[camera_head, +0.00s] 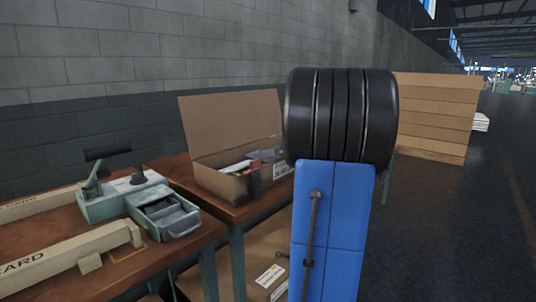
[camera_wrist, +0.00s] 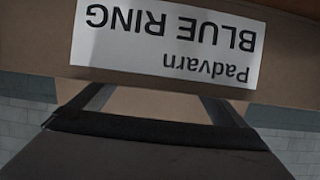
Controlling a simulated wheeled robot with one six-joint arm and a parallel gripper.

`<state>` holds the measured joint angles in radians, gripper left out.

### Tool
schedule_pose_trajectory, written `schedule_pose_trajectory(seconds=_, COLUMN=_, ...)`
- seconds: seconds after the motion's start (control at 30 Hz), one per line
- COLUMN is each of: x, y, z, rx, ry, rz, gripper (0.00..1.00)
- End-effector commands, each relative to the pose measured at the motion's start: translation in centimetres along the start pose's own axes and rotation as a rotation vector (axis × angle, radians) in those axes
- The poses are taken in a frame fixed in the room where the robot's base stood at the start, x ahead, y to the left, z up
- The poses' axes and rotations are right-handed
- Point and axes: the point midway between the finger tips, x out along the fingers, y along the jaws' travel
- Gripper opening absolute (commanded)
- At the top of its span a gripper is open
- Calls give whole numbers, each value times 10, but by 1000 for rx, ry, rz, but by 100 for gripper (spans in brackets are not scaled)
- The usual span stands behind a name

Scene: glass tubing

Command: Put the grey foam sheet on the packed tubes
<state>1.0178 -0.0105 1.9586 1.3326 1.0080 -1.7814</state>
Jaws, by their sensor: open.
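An open cardboard box (camera_head: 222,186) with its lid raised stands on a brown table. Grey and whitish pieces (camera_head: 266,155) show over its rim; I cannot tell whether they are tubes or the grey foam sheet. In the wrist view, my gripper (camera_wrist: 154,97) is open, its two fingers spread, with nothing visibly held. Beyond the fingers is a brown cardboard surface (camera_wrist: 35,42) with a white label (camera_wrist: 165,40) reading "Padvarn BLUE RING" upside down. In the head view my own arm blocks the right end of the box, and my gripper is hidden.
A pale green device (camera_head: 105,199) with a lever and an open tray (camera_head: 165,217) sits on the left table (camera_head: 185,250) beside cream beams (camera_head: 70,258). Labelled cardboard (camera_head: 255,258) lies below the tables. A cardboard stack (camera_head: 435,115) stands behind; the floor (camera_head: 450,230) at right is clear.

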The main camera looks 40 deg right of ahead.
Motion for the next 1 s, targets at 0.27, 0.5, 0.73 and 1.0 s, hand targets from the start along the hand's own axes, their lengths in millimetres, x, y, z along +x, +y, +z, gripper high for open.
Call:
schedule_pose_trajectory(seconds=0.27, x=-54, y=1, z=0, rx=-1, ry=0, rz=4, gripper=96)
schedule_pose_trajectory(seconds=0.5, x=-87, y=0, z=0, rx=-1, ry=0, rz=3, gripper=96)
schedule_pose_trajectory(seconds=0.73, x=-99, y=0, z=0, rx=-1, ry=-1, rz=0, gripper=96)
schedule_pose_trajectory(seconds=1.0, x=-100, y=0, z=0, rx=-1, ry=-1, rz=0, gripper=96)
